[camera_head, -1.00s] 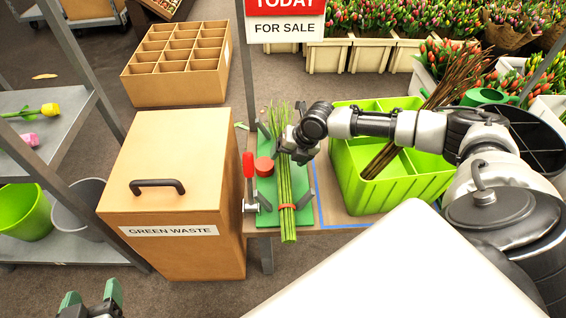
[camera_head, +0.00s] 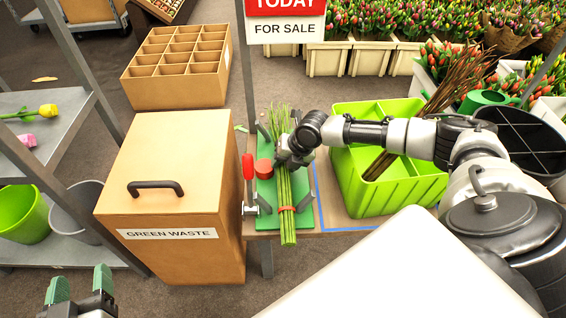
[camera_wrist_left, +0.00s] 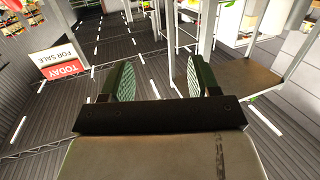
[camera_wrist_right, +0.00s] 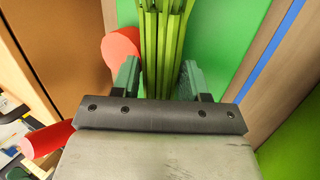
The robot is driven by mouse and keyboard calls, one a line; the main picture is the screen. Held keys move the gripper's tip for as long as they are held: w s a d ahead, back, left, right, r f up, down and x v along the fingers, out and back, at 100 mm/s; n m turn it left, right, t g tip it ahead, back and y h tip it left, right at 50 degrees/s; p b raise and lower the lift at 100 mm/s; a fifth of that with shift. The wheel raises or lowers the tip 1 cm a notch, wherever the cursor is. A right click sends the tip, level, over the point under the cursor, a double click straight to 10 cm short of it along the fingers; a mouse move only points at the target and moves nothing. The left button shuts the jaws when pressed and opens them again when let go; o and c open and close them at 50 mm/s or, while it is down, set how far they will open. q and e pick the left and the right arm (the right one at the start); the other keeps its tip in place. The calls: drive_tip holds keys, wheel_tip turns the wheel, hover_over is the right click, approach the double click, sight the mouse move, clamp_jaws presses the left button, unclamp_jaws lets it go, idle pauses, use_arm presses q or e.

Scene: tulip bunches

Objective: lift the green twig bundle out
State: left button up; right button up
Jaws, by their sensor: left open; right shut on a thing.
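The green twig bundle (camera_head: 288,212) lies over the green board (camera_head: 264,217), with an orange band around its lower part. Its lower end sticks out past the board's front edge. My right gripper (camera_head: 286,160) is shut on the bundle around its middle; in the right wrist view the bundle (camera_wrist_right: 166,45) runs between the two fingers (camera_wrist_right: 160,85). From these views I cannot tell whether the bundle is clear of the board. My left gripper (camera_head: 80,288) is open and empty at the bottom left, and its spread fingers also show in the left wrist view (camera_wrist_left: 158,82).
A red-handled clamp (camera_head: 248,168) and a red round piece (camera_head: 264,167) stand left of the bundle. The green waste box (camera_head: 170,255) is further left. A lime crate (camera_head: 405,190) with brown twigs (camera_head: 445,90) stands right. A sign (camera_head: 286,28) hangs behind.

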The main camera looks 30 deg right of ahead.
drive_tip(key=shift+r, duration=0.1)
drive_tip(key=shift+c, duration=0.3)
drive_tip(key=shift+r, duration=0.4)
drive_tip(key=shift+c, duration=1)
drive_tip(key=shift+d+r+p, duration=0.1)
drive_tip(key=shift+r+p, duration=0.25)
drive_tip(key=shift+r, duration=0.05)
clamp_jaws()
wheel_tip(320, 180, up, 7)
drive_tip(key=shift+r+p, duration=0.15)
drive_tip(key=shift+p, duration=1.05)
use_arm(q)
drive_tip(key=s+a+f+g+y, duration=0.2)
drive_tip(key=s+a+f+g, duration=0.1)
drive_tip(key=s+f+g, duration=0.4)
drive_tip(key=shift+a+f+g+y, duration=0.25)
drive_tip(key=shift+f+g, duration=0.25)
drive_tip(key=shift+g, duration=0.4)
use_arm(e)
drive_tip(key=shift+r, duration=0.5)
